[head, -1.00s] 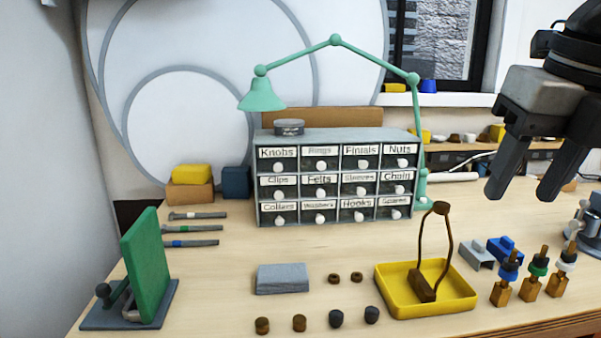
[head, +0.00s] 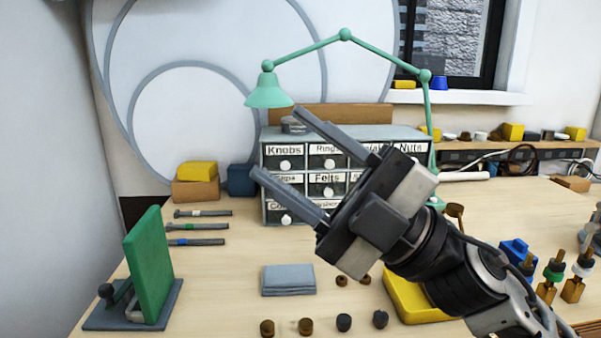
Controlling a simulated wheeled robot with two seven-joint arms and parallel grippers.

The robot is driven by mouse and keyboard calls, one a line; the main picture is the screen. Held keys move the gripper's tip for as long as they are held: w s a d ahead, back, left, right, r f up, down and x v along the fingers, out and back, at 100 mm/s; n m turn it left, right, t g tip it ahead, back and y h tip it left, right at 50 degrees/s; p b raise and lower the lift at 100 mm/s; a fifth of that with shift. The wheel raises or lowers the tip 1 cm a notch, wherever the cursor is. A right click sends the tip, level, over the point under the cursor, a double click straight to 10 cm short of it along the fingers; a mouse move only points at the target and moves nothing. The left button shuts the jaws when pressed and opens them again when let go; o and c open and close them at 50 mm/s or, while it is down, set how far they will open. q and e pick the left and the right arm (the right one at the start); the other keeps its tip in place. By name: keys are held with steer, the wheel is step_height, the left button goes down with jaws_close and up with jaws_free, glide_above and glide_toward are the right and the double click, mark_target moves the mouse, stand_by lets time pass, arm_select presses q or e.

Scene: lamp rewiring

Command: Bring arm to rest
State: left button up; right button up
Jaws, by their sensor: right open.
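My right gripper (head: 278,150) is in the middle of the head view, in front of the labelled drawer cabinet (head: 272,163). Its two fingers point up and left, spread apart with nothing between them. Only the top of the brown wire loop piece (head: 454,210) shows beside the arm. My left gripper does not show.
A green upright panel on a base (head: 148,265) stands at left. Three tools (head: 198,227) lie behind it. A folded grey cloth (head: 288,280) and several small knobs (head: 305,326) lie in front. A green lamp (head: 270,92) arches over the cabinet. Lamp sockets (head: 548,285) stand at right.

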steer(key=w+d+f+m+t+h, duration=0.3)
steer(key=w+m+t+h, duration=0.15)
steer(key=m+t, duration=0.35)
steer(key=w+d+f+m+t+h, duration=0.35)
steer(key=m+t+h, duration=0.3)
steer(key=m, duration=0.25)
steer(key=d+f+m+g+h, duration=0.2)
steer(key=d+f+m+h, duration=0.25)
steer(key=f, duration=0.45)
steer(key=d+f+m+g+h, duration=0.1)
steer(key=d+f+m+h, duration=0.4)
steer(key=f, duration=0.3)
steer(key=s+d+f+m+g+h, duration=0.1)
steer(key=s+d+f+g+h, duration=0.1)
steer(key=s+f+g, duration=0.7)
steer(key=s+d+f+m+g+h, duration=0.2)
steer(key=s+f+g, duration=0.2)
steer(key=s+f, duration=0.9)
steer(key=w+a+f+n+t+y, duration=0.1)
steer(key=w+a+f+t+y, duration=0.2)
steer(key=w+a+f+t, duration=0.2)
steer(key=shift+w+f+t, duration=0.35)
steer(key=shift+f+t, duration=0.4)
steer(key=shift+f, duration=0.2)
